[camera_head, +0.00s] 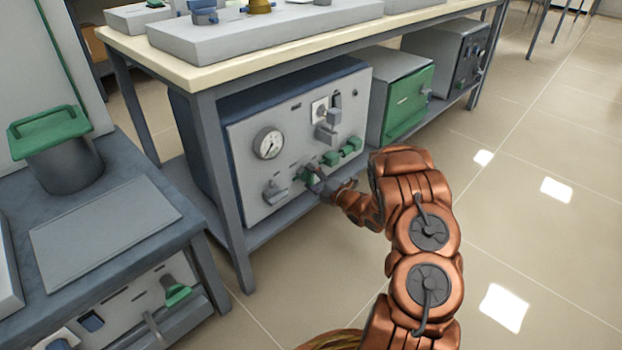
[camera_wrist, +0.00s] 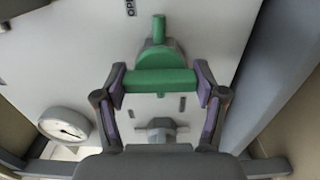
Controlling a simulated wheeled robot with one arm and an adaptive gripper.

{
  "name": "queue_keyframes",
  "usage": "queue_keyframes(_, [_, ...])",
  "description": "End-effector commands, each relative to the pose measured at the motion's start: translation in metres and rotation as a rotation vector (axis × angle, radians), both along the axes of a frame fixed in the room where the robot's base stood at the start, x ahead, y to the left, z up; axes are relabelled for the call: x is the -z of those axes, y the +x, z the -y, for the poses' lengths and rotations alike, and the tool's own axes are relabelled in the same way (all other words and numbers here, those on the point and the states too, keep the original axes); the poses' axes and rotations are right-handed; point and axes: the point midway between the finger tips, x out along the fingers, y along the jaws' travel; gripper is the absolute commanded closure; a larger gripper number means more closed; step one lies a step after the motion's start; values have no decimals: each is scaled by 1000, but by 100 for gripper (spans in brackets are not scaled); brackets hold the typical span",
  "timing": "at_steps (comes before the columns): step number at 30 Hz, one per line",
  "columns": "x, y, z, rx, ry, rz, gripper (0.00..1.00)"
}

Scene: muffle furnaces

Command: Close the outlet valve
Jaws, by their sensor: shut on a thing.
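A green valve handle (camera_wrist: 160,82) with a round green hub and a short green stem fills the middle of the wrist view. It is on the pale front panel of the blue-cased unit (camera_head: 245,140) on the bench's lower shelf. My gripper (camera_wrist: 160,92) has one finger at each end of the handle's crossbar and is shut on it. In the head view, my gripper (camera_head: 326,184) is at the lower middle of the panel and partly covers the handle. Part of a label, "OP", shows beside the handle in the wrist view; the rest is cut off.
A pressure gauge (camera_head: 268,143) and a grey valve (camera_head: 275,192) are left of my gripper. The bench leg (camera_head: 222,180) stands at the panel's left. Floor at right is clear.

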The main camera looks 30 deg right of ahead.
Motion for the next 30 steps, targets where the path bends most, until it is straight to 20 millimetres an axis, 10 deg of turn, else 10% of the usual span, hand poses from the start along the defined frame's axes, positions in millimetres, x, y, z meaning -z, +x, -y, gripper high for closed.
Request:
queue_keyframes(8, [1, 0, 0, 0, 0, -1, 4])
queue_keyframes(20, [0, -4, 1, 1, 0, -1, 4])
queue_keyframes(30, [0, -54, 15, 3, -1, -2, 4])
